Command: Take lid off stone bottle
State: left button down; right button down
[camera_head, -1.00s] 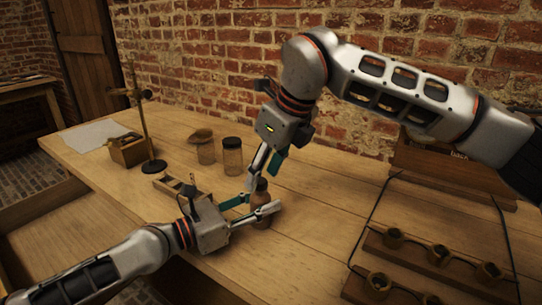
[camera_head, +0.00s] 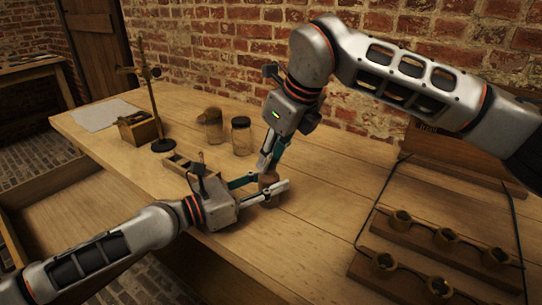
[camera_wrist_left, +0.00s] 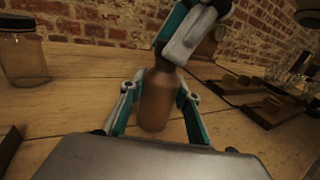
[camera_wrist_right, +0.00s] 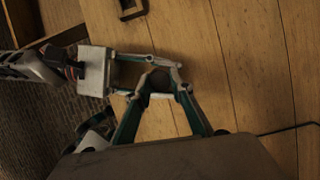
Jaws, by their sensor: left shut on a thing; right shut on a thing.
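The brown stone bottle (camera_head: 268,200) stands upright near the table's front edge. It fills the middle of the left wrist view (camera_wrist_left: 157,100). My left gripper (camera_head: 268,188) reaches in from the left and is shut around the bottle's body. My right gripper (camera_head: 267,168) comes down from above and is shut at the bottle's top. In the left wrist view its fingers (camera_wrist_left: 182,45) cover the neck. The lid is hidden between these fingers, so I cannot tell whether it is still seated. The right wrist view looks down on both grippers meeting at the bottle.
Two glass jars (camera_head: 241,136) stand behind the bottle, one with a brownish top (camera_head: 211,124). A small wooden rack (camera_head: 188,168) lies left of it. A metal stand (camera_head: 160,120) and wooden box (camera_head: 138,128) are farther back. Wooden racks with ring holders (camera_head: 432,240) fill the right side.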

jog(key=shift+r, duration=0.15)
dwell(0.5)
jog(key=shift+r, duration=1)
jog(key=shift+r, duration=2)
pick_arm(q)
jog(key=c, duration=1.4)
grip_release()
